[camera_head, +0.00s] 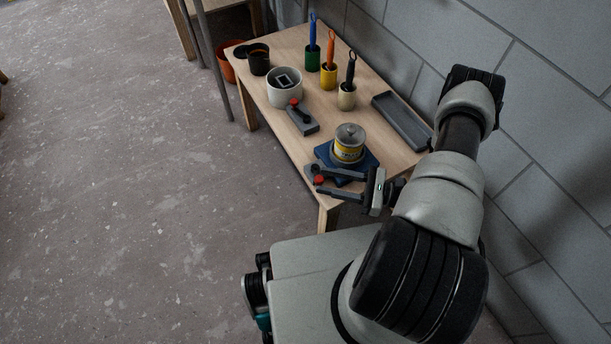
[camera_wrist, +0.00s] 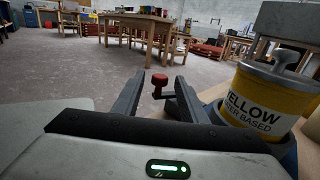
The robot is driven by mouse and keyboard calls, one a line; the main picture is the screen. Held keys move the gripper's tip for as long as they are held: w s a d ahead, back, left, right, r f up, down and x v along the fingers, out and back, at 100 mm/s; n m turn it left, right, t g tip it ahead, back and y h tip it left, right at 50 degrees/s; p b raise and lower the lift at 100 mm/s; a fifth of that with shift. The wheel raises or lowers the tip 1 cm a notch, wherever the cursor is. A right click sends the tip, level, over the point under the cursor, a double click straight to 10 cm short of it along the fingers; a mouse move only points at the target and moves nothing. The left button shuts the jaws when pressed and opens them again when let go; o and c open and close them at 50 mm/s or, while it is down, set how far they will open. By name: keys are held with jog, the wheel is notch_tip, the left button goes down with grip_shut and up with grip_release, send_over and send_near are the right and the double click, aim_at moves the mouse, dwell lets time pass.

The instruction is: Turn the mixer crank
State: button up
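The mixer has a blue base (camera_head: 371,158) on the near end of the wooden table. A yellow paint can (camera_head: 348,151) with a grey lid sits upright in it. The can also shows at the right of the wrist view (camera_wrist: 256,103). The crank's red knob (camera_head: 319,180) is near the table's front edge, and it shows in the wrist view (camera_wrist: 160,79) with a dark stem below. My gripper (camera_wrist: 160,77) is open, one finger on each side of the knob, with visible gaps. Much of the crank arm is hidden behind my fingers.
A grey block with a black lever and red knob (camera_head: 294,102) lies behind the mixer. A white pot (camera_head: 285,92), several brush cups including a yellow one (camera_head: 328,77), and a grey tray (camera_head: 401,122) stand farther back. A block wall (camera_head: 540,100) borders the right.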

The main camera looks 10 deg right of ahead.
jog(key=x, duration=0.7)
grip_shut()
